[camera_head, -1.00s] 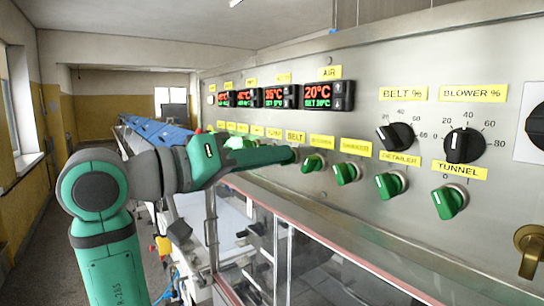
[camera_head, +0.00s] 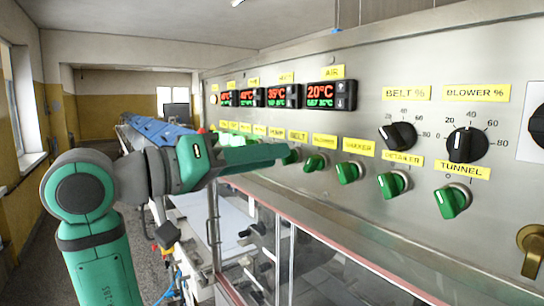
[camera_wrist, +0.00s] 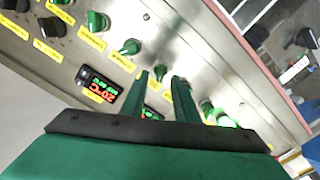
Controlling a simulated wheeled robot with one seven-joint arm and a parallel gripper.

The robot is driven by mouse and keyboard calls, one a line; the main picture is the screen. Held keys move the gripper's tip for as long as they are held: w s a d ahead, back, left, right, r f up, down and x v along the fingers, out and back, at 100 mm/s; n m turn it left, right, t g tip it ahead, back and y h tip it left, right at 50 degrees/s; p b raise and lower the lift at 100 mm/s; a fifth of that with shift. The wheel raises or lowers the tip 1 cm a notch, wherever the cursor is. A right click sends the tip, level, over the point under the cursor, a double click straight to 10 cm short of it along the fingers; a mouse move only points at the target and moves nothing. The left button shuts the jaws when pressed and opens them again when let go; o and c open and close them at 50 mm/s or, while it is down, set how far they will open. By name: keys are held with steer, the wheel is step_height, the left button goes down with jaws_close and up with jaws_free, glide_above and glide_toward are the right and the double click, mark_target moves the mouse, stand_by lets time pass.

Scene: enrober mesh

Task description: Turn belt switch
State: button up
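The belt switch (camera_head: 291,156) is a green rotary knob under the yellow BELT label (camera_head: 298,135) on the steel panel. My gripper (camera_head: 285,152) partly hides it in the head view. In the wrist view, my gripper (camera_wrist: 163,76) is open, its two green fingers apart.
Other green switches stand to the right: blower (camera_head: 315,163), shaker (camera_head: 349,172), detailer (camera_head: 393,184) and tunnel (camera_head: 453,200). Temperature displays (camera_head: 331,95) sit above the row. A glass-sided housing (camera_head: 330,260) lies below the panel.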

steer(key=v, duration=0.9)
